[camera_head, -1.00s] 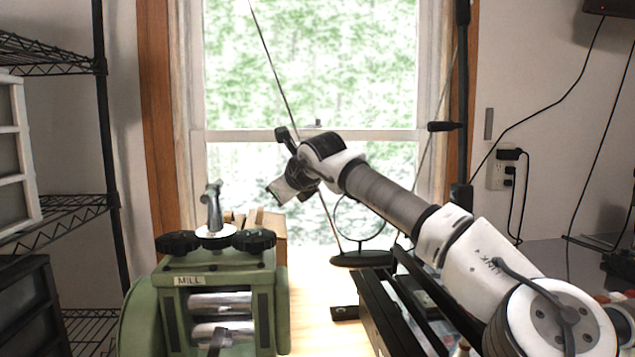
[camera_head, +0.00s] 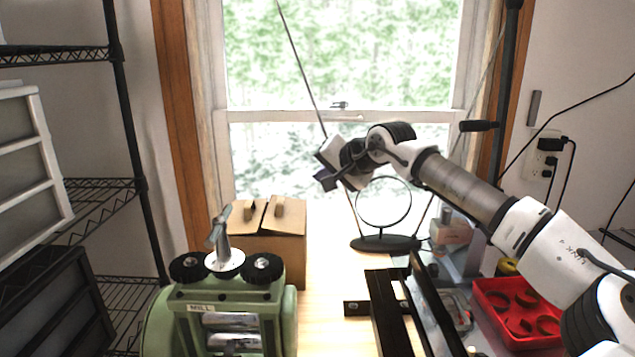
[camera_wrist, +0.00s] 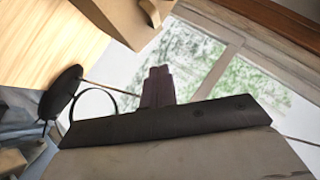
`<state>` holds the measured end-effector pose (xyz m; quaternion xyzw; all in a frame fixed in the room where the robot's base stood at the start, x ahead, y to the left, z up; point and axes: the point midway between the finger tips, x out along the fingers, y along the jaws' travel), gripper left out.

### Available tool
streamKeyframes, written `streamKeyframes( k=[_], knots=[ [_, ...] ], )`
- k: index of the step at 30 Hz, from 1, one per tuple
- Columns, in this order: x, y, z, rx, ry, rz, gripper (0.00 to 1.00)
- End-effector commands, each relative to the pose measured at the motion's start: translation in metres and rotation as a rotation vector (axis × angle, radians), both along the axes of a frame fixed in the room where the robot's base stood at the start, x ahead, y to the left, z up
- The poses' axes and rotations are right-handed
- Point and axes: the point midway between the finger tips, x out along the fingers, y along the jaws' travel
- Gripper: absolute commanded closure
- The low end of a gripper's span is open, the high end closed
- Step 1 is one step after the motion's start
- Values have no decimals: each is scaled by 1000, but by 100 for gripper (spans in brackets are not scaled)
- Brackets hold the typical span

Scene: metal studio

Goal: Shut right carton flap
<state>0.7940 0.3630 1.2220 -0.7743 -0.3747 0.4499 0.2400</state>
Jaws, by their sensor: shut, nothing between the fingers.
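The brown carton (camera_head: 281,248) stands on the wooden table behind the green mill. Its right flap (camera_head: 287,214) and left flap (camera_head: 246,213) show on top, each with a small tab handle. Both look near level, but I cannot tell how far either is raised. The mill hides the carton's lower left. My gripper (camera_head: 326,180) is shut and empty, in the air right of the carton and above its top, apart from it. In the wrist view, my gripper's dark fingers (camera_wrist: 158,86) are together, and part of the carton (camera_wrist: 104,22) with one tab shows at the top.
The green mill (camera_head: 228,312) with its upright handle stands in front of the carton. A round hoop stand (camera_head: 386,243) is to the right. A red tray (camera_head: 495,320) lies farther right. A wire shelf (camera_head: 105,192) is at left. Bare table lies between carton and stand.

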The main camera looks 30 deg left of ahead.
Motion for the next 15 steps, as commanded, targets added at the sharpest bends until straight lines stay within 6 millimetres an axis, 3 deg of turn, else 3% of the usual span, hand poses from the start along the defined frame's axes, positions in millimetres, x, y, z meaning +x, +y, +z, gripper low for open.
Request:
streamKeyframes(
  k=[5, 15],
  knots=[
    [4, 15, -7, -3, -4, 9, 100],
    [26, 71, -41, -2, -2, 6, 100]
  ],
)
